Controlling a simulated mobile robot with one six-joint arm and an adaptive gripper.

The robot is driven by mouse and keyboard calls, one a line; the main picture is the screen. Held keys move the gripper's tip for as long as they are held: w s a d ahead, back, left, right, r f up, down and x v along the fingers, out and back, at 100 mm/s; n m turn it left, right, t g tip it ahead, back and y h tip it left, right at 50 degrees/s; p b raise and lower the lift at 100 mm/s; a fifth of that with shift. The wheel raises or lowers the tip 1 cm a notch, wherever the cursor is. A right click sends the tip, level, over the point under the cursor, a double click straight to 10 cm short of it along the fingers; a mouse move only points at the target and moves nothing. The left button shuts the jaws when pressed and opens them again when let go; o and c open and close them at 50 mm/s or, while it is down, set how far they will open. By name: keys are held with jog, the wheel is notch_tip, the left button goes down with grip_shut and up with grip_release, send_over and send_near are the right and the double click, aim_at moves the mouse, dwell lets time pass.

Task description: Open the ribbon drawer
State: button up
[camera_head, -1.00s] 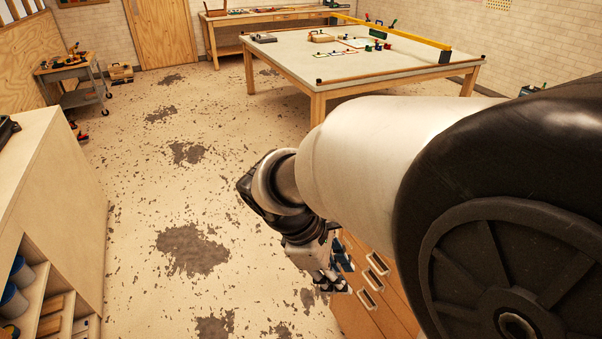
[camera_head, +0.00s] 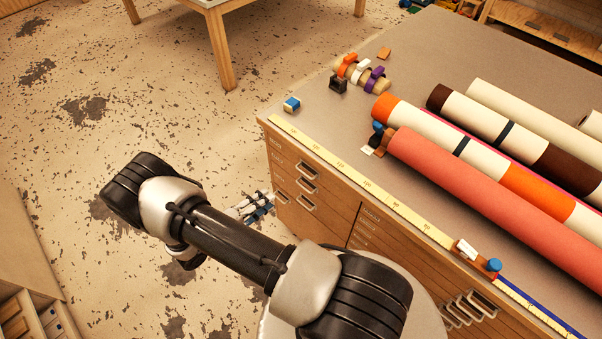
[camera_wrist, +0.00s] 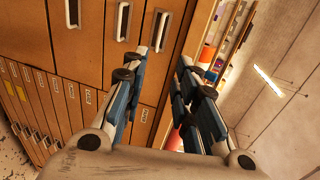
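A wooden drawer cabinet (camera_head: 330,222) stands under the worktop, with pale handles and small label plates. The labels are too small to read, so I cannot tell which drawer is the ribbon drawer. The visible drawer fronts look closed. My gripper (camera_head: 258,207) is beside the cabinet's left end, near the handled drawers (camera_head: 307,185). In the wrist view my gripper (camera_wrist: 155,80) is open with nothing between its fingers. Drawer fronts with handles (camera_wrist: 122,20) lie beyond and to the left of the fingers. I cannot tell whether the fingers touch anything.
The worktop (camera_head: 430,50) carries several rolls, including a coral one (camera_head: 480,200), and a yellow ruler strip (camera_head: 365,190) along its front edge. Small blocks and a blue-topped box (camera_head: 292,104) lie near its left corner. Open floor (camera_head: 150,60) lies to the left.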

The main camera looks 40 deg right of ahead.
jog(key=b+x, duration=0.1)
jog(key=x, duration=1.6)
jog(key=shift+d+f, duration=0.2)
jog(key=shift+c, duration=0.3)
grip_shut()
